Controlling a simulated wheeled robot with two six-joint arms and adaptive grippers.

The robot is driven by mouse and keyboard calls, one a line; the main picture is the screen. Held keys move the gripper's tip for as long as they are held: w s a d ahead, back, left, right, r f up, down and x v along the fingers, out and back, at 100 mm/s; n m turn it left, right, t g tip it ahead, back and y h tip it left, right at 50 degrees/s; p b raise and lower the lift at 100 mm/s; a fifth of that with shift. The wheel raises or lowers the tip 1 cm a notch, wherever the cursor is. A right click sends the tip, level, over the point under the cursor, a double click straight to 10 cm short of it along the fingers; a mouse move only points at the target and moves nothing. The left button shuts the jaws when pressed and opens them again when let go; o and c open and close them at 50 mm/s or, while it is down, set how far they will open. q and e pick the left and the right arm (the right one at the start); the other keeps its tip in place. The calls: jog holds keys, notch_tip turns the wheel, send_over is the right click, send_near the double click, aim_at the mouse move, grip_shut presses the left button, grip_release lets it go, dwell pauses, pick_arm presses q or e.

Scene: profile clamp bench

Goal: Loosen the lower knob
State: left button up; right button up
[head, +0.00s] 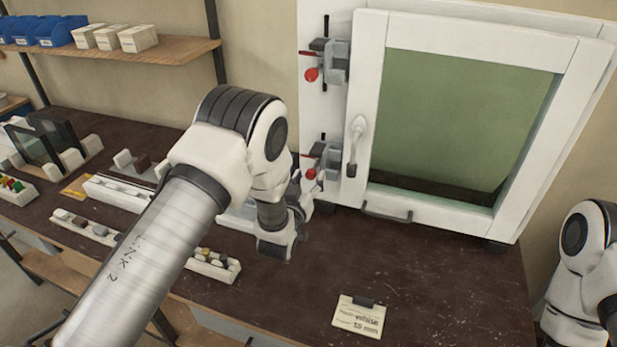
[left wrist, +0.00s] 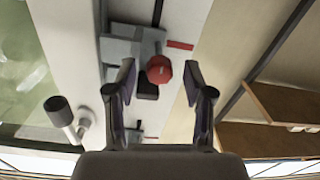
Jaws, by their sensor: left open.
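The lower knob (head: 310,173) is a small red knob on the grey lower clamp (head: 328,160), on the white frame left of the window. In the head view my left wrist partly hides the gripper. My right gripper is out of view.
A matching upper clamp with a red knob (head: 311,74) sits above. The white window handle (head: 356,140) is close to the right of the lower clamp. Racks of small parts (head: 213,264) stand on the dark bench, left. A paper card (head: 358,317) lies at the front.

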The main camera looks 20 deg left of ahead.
pick_arm(q)
jog(key=shift+s+r, duration=0.1)
jog(key=shift+s, duration=0.05)
jog(key=c, duration=0.3)
grip_shut()
jog(key=shift+n, duration=0.3)
jog(key=n+b, duration=0.3)
jog(key=n, duration=0.1)
jog(key=n+b, duration=0.3)
jog(key=n, duration=0.3)
jog(key=shift+a, duration=0.1)
jog(key=n+b, duration=0.2)
jog(key=n, duration=0.4)
jog(key=shift+h+b, duration=0.3)
jog(key=n+b, duration=0.1)
jog(key=n, duration=0.4)
